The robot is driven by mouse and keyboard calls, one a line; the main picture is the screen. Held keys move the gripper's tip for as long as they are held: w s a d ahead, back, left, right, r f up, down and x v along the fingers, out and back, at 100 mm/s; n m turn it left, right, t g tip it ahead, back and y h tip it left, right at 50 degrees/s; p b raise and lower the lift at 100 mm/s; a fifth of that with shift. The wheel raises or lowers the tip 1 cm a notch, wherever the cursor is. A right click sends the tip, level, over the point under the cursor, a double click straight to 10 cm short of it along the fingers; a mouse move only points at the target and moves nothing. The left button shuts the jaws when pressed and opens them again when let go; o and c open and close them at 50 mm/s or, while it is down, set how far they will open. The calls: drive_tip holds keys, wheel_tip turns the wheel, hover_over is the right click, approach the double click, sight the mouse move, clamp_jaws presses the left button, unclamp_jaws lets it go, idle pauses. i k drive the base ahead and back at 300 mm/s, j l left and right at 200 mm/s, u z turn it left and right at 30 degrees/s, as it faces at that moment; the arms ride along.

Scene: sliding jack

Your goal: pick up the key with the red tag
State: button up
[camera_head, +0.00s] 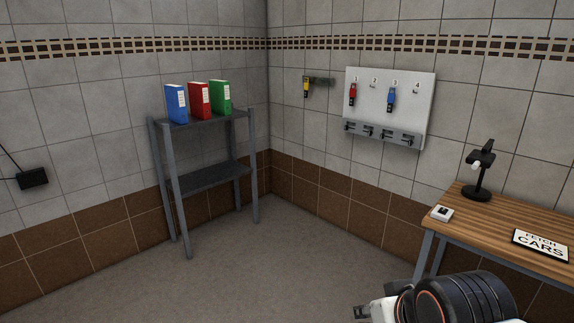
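The key with the red tag (353,95) hangs on the white wall board (419,115), under the number 1 at its upper left. The tag shows as a small red shape; the key's own metal is too small to make out. My gripper's fingers are not in view. Part of my arm, black and ribbed with an orange ring, shows at the bottom right, well in front of and below the board.
A blue-tagged key (391,99) hangs under number 3. A yellow-tagged item (306,88) hangs on the wall left of the board. A wooden table (478,217) with a black stand (477,190) stands at right, a metal shelf (212,178) with binders at left. Floor between is clear.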

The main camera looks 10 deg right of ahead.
sight(353, 91)
drive_tip(key=i+z, duration=0.1)
drive_tip(key=i, duration=1.2)
drive_tip(key=i+j, duration=0.1)
drive_tip(key=i, duration=1.2)
drive_tip(key=l+z, duration=0.05)
drive_tip(key=l, duration=0.05)
